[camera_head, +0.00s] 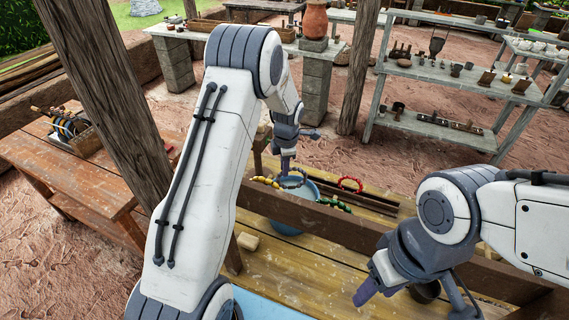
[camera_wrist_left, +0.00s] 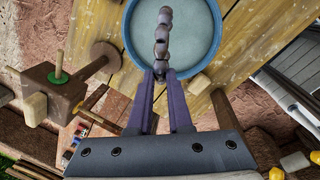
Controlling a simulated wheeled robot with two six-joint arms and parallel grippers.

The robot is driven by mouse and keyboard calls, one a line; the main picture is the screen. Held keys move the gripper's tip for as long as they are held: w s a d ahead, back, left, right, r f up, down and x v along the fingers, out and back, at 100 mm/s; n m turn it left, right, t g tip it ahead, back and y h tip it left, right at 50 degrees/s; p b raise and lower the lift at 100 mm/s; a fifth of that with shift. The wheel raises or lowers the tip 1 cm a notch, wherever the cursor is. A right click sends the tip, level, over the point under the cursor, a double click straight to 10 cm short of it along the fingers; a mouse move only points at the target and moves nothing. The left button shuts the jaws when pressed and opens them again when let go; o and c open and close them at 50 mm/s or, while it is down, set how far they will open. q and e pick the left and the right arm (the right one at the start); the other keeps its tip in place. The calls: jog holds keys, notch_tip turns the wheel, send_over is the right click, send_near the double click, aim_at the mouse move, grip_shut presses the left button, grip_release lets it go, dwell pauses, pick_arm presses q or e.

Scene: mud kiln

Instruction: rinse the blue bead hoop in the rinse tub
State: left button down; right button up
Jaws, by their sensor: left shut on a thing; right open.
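The hoop is over the round blue rinse tub (camera_wrist_left: 129,42), which holds pale grey-blue water. I cannot tell whether the hoop touches the water. The tub (camera_head: 287,229) is partly hidden behind a wooden beam in the head view. My right gripper (camera_head: 411,297) is open and empty at the lower right.
A red bead hoop (camera_head: 350,183) stands right of the tub, and green beads (camera_head: 335,205) lie near its rim. A wooden beam (camera_head: 340,230) crosses in front. A thick post (camera_head: 108,90) stands at left.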

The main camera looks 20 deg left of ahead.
pick_arm(q)
notch_tip(320, 180, down, 2)
jog(key=shift+f+b, duration=0.1)
jog(key=shift+b, duration=0.3)
notch_tip(320, 180, down, 12)
jog(key=b, duration=1)
jog(key=shift+r, duration=0.2)
jog(key=shift+r, duration=0.45)
jog(key=shift+f, duration=0.15)
jog(key=shift+f+b, duration=0.3)
jog(key=shift+b, duration=0.1)
jog(key=shift+r, duration=0.45)
jog(key=shift+f, duration=0.1)
dwell(0.4)
jog(key=shift+f+b, duration=0.3)
jog(key=shift+f, duration=0.05)
